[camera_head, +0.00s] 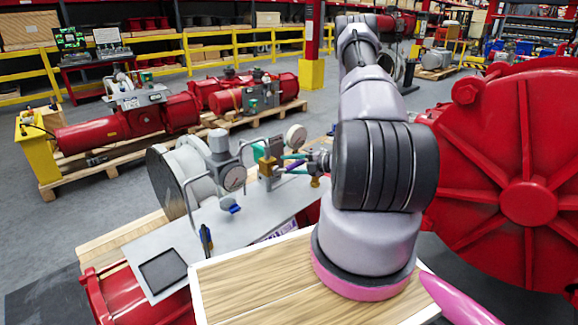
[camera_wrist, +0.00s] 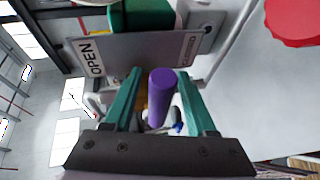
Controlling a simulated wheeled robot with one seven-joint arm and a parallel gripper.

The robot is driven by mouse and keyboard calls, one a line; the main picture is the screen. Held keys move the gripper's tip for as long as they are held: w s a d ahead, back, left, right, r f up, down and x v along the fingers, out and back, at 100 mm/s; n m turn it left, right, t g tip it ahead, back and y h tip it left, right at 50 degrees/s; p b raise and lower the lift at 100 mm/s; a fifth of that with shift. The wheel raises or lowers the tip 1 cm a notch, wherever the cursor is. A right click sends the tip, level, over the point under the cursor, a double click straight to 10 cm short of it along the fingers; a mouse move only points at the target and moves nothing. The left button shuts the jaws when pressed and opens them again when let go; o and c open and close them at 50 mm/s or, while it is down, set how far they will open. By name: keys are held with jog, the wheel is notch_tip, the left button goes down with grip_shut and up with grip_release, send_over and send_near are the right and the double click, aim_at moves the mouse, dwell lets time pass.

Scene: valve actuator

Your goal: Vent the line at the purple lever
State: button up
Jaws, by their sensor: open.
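The purple lever (camera_wrist: 162,92) points toward the wrist camera, its rounded end between the two teal fingers of my gripper (camera_wrist: 160,82). My gripper is open, with a gap on each side of the lever. Behind the lever is a grey plate (camera_wrist: 115,52) marked OPEN at its left; a smaller label at its right is hard to read. A green part (camera_wrist: 140,16) sits above the plate. In the head view the purple lever (camera_head: 292,157) shows small at the valve assembly, with my gripper (camera_head: 296,164) around it, partly hidden by its small size.
A pressure gauge (camera_head: 234,178) and a blue-handled valve (camera_head: 231,207) stand left of the lever on a grey metal plate (camera_head: 185,245). Another gauge (camera_head: 296,137) is just behind. A large red wheel-like housing (camera_head: 528,203) stands at the right.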

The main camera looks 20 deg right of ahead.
jog(key=shift+w+a, duration=0.15)
jog(key=shift+a, duration=0.05)
grip_shut()
dwell(1.4)
